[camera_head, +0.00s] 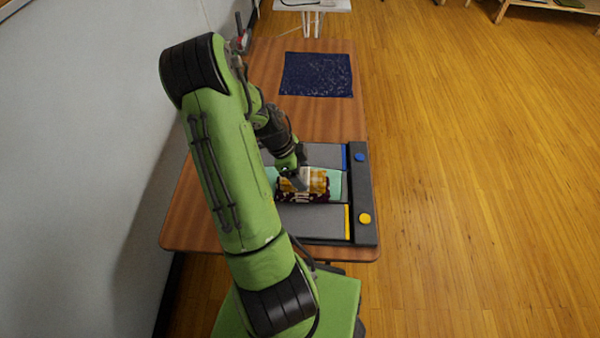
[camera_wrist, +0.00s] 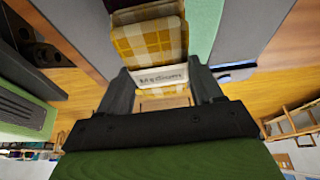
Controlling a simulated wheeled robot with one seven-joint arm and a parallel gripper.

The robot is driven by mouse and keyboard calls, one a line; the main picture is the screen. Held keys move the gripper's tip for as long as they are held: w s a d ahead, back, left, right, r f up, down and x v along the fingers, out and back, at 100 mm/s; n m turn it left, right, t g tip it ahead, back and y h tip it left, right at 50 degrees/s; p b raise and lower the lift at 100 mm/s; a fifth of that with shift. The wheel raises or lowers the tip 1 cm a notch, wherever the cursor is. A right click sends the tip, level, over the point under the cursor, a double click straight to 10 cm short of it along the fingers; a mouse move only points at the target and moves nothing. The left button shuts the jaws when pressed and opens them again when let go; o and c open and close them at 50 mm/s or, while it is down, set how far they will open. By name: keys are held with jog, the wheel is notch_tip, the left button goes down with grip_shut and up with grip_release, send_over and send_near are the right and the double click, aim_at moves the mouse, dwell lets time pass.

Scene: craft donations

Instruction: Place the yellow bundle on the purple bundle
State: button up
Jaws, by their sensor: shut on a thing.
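The yellow checked bundle (camera_head: 318,182) is in my gripper (camera_head: 300,178), over the middle of the grey rack. In the wrist view my gripper (camera_wrist: 160,86) has its fingers on either side of the yellow bundle (camera_wrist: 150,40), at an end with a white printed band. The dark purple bundle (camera_head: 310,196) with a pale pattern shows at the yellow bundle's near side and seems to lie under it. A dark edge (camera_wrist: 128,15) shows past the yellow bundle in the wrist view. I cannot tell whether the two bundles touch. My gripper hides part of both.
The grey rack has a mint green strip (camera_head: 333,183) between grey sections (camera_head: 315,222). Its dark right edge carries a blue knob (camera_head: 360,157) and a yellow knob (camera_head: 365,218). A dark blue cloth (camera_head: 316,75) lies farther back on the wooden table (camera_head: 300,120). A wall stands at left.

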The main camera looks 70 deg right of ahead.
jog(key=o, duration=1.2)
jog(key=p+v, duration=0.2)
jog(key=v, duration=1)
jog(key=shift+r, duration=0.15)
